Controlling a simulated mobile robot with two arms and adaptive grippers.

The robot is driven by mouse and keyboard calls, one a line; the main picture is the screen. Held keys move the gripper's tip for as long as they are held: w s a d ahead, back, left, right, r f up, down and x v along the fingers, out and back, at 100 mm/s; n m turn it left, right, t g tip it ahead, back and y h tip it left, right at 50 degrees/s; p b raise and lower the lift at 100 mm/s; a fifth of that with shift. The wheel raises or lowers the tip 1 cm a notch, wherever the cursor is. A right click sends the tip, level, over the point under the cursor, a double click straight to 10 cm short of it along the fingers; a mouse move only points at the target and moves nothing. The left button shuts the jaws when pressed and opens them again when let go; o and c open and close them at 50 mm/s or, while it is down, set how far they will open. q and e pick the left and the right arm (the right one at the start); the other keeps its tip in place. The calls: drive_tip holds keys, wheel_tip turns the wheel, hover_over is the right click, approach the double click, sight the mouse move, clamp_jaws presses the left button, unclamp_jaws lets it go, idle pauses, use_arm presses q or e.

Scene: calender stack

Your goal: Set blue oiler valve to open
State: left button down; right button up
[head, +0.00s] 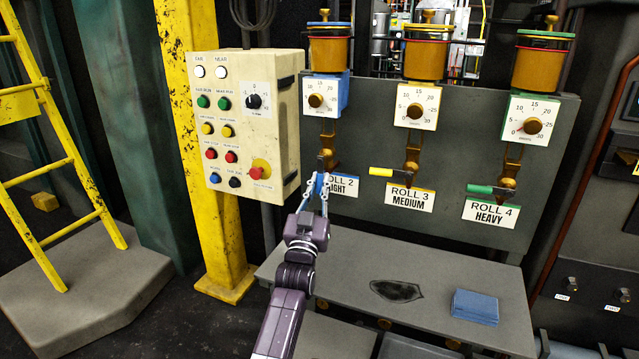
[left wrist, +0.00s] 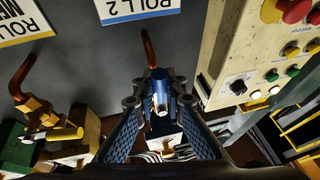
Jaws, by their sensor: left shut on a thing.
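The blue oiler (head: 328,50) stands at the left of three oilers, above a dial and a "ROLL 2 LIGHT" label (head: 343,185). Its valve is at the lower end of the brass pipe (head: 328,150). My left gripper (head: 320,180) is shut on the blue valve handle (left wrist: 161,88), just left of the label and partly covering it. The left wrist view shows the handle between the two fingertips (left wrist: 160,102). The fingers hide much of the handle in the head view, so its exact angle is hard to tell. My right gripper is not in view.
The yellow handle (head: 381,172) and green handle (head: 480,189) of the other oilers point left. A cream control box (head: 240,130) stands close left of my gripper. Below is a grey bench (head: 345,262) with a blue folded cloth (head: 475,307) and a dark patch.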

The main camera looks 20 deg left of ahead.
use_arm(q)
drive_tip(key=shift+d, duration=0.1)
drive_tip(key=c, duration=2)
unclamp_jaws()
drive_tip(key=shift+o, duration=0.2)
drive_tip(key=shift+s, duration=0.15)
drive_tip(key=shift+s+f, duration=0.2)
drive_tip(key=shift+s, duration=0.05)
drive_tip(key=v, duration=1.1)
drive_tip(key=shift+s, duration=0.1)
